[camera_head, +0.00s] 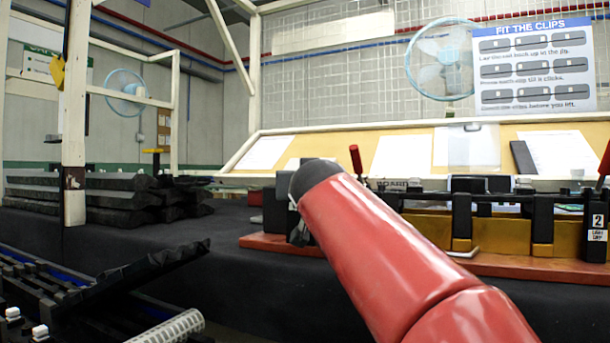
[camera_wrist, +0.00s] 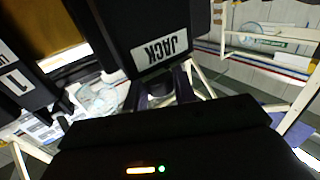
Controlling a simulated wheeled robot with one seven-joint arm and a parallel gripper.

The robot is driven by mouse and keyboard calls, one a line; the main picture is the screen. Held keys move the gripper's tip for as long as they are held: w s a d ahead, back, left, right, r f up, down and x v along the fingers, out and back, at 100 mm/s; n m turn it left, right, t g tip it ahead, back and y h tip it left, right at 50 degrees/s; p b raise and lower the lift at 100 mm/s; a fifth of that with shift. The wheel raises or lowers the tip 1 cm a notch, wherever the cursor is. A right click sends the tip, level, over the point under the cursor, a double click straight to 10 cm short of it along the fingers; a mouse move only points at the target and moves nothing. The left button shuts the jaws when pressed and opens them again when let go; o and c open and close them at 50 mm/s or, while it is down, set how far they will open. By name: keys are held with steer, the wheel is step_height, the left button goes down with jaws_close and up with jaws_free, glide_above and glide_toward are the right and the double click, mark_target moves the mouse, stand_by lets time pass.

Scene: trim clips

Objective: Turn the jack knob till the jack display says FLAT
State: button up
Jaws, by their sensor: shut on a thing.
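The black jack block with a white label reading JACK (camera_wrist: 158,52), upside down, fills the upper middle of the wrist view. My gripper (camera_wrist: 160,128) is the dark body across the bottom of that view, with an orange and a green light on it. It is shut at the jack, on what appears to be the jack knob; the knob and fingertips are mostly hidden in dark. In the head view my red arm reaches to the left end of the fixture and hides the gripper and most of the jack. No display text is readable in either view.
The fixture's red base (camera_head: 500,264) carries dark clamps and a brass-coloured bar to the right. A clamp labelled 2 (camera_head: 596,222) stands at the far right. Dark strips (camera_head: 110,195) are stacked at the left. A black rack (camera_head: 60,290) stands at the lower left.

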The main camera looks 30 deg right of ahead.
steer(key=shift+y, duration=0.3)
steer(key=o, duration=1)
steer(key=shift+c, duration=0.2)
steer(key=b+v, duration=0.1)
steer(key=v, duration=0.6)
steer(key=shift+s+b, duration=0.35)
steer(key=shift+b, duration=0.05)
steer(key=shift+a+f, duration=0.15)
